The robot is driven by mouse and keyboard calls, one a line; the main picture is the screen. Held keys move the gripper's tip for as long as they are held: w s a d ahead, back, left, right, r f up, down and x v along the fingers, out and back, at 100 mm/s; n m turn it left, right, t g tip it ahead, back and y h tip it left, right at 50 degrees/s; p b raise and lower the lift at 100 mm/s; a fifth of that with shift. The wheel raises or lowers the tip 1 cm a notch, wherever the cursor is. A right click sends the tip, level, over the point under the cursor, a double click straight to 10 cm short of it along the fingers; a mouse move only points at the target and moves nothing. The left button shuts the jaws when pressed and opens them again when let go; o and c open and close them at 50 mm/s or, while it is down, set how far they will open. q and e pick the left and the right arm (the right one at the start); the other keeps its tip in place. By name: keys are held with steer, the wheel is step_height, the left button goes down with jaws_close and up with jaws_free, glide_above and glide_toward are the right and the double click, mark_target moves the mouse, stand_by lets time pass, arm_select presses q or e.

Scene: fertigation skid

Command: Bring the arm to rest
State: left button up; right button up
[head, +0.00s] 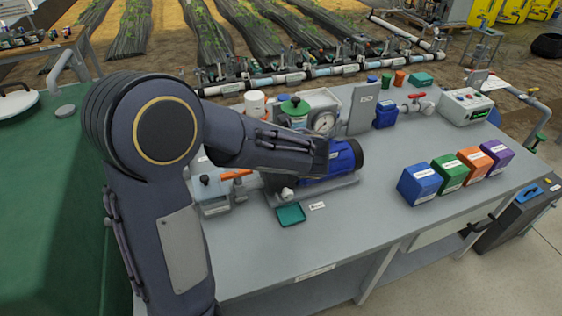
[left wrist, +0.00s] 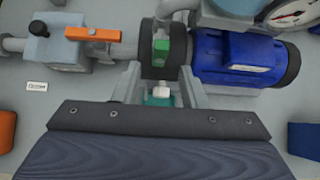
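My left arm comes in from the left in the head view and reaches over the grey bench (head: 385,215). Its wrist end hangs above the blue pump (head: 347,158), and its fingers are hidden there. In the left wrist view my left gripper (left wrist: 160,82) has two grey fingers standing apart, with no held object clear between them. A small white knob and a green piece (left wrist: 162,47) show between and beyond the fingers. The blue pump motor (left wrist: 243,58) lies to their right, and an orange valve handle (left wrist: 94,34) to their left. My right gripper is in neither view.
A pressure gauge (head: 324,123) and grey panel (head: 362,108) stand behind the pump. Blue (head: 419,184), green, orange and purple boxes stand at right. The bench front between tray and boxes is clear.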

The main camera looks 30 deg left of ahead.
arm_select(q)
steer(key=shift+s+d+r, duration=0.25)
steer(key=shift+s+r, duration=0.05)
steer(key=shift+r, duration=0.05)
steer(key=s+a+n+g+h, duration=0.2)
steer(key=s+n+h, duration=0.1)
steer(key=s+n, duration=0.5)
steer(key=s+d+r+n+h, duration=0.1)
steer(key=s+d+n+h, duration=0.2)
steer(key=s+n, duration=0.5)
steer(key=s+d+r+n+t+h, duration=0.1)
steer(key=s+d+n+h, duration=0.3)
steer(key=n, duration=0.7)
steer(key=s+d, duration=0.2)
steer(key=s, duration=0.2)
steer(key=shift+s+d+r+n+t, duration=0.2)
steer(key=shift+s+r+n+t, duration=0.1)
steer(key=shift+s+n, duration=0.1)
steer(key=shift+f, duration=0.15)
